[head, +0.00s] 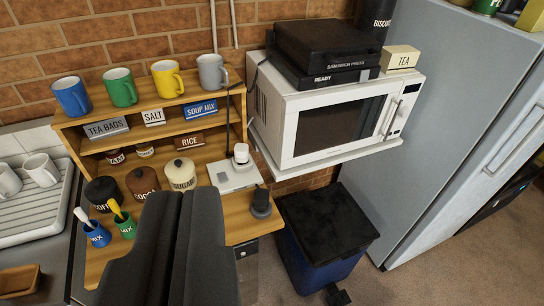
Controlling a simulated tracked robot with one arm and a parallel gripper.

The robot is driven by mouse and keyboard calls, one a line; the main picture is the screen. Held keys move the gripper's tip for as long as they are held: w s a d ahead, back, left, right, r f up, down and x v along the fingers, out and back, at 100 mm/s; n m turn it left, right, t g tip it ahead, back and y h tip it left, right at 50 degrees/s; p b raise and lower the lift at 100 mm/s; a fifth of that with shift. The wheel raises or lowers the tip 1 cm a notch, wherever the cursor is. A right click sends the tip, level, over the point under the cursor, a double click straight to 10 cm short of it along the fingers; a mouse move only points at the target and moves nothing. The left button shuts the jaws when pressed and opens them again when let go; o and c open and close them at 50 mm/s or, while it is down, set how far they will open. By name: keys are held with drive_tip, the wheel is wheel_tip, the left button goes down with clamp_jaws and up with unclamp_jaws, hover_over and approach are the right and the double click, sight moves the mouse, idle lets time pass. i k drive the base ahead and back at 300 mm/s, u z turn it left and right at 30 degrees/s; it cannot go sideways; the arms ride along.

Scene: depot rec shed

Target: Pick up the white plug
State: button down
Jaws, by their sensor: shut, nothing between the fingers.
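The white plug (241,153) sits at the back of a pale, flat socket plate (233,177), toward the right end of the wooden bench. A dark cord (227,105) runs down the shelf's right side close to it. A dark, rounded object (261,204) stands on the bench just in front of the plate. My gripper (184,198) comes up from the bottom of the picture, in front of and left of the plug. Its two dark fingers are together with nothing held, and they hide part of the bench. The plug is apart from my gripper.
Canisters (142,180) and small tubs with spoons (124,224) stand left of my gripper. Mugs (167,78) line the wooden shelf (100,147) above. A white microwave (330,118) juts out at right, over a dark-lidded blue bin (325,237). A fridge (440,110) stands far right.

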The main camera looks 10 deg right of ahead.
sight(240, 150)
drive_tip(key=z, duration=0.05)
drive_tip(key=i, duration=1)
drive_tip(key=z, duration=0.05)
